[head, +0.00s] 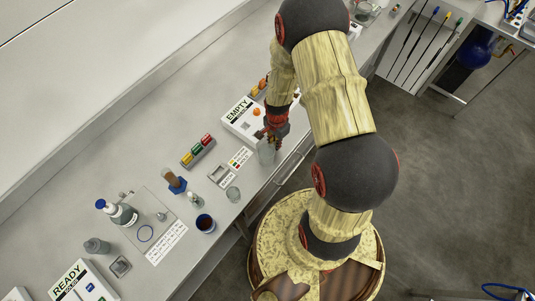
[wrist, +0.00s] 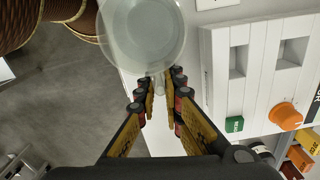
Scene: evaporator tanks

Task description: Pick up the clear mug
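The clear mug (head: 266,153) stands on the grey bench near its front edge in the head view. In the wrist view the mug (wrist: 142,32) is seen from above as a see-through round shape at the top, with its handle (wrist: 158,86) pointing towards my gripper. My gripper (wrist: 159,82) is open, with its two fingers apart on either side of the handle's end; I see no finger touching it. In the head view my gripper (head: 273,136) is right at the mug and hides part of it.
A white "EMPTY" panel box (head: 241,119) with an orange knob stands behind the mug. The bench edge drops to open floor.

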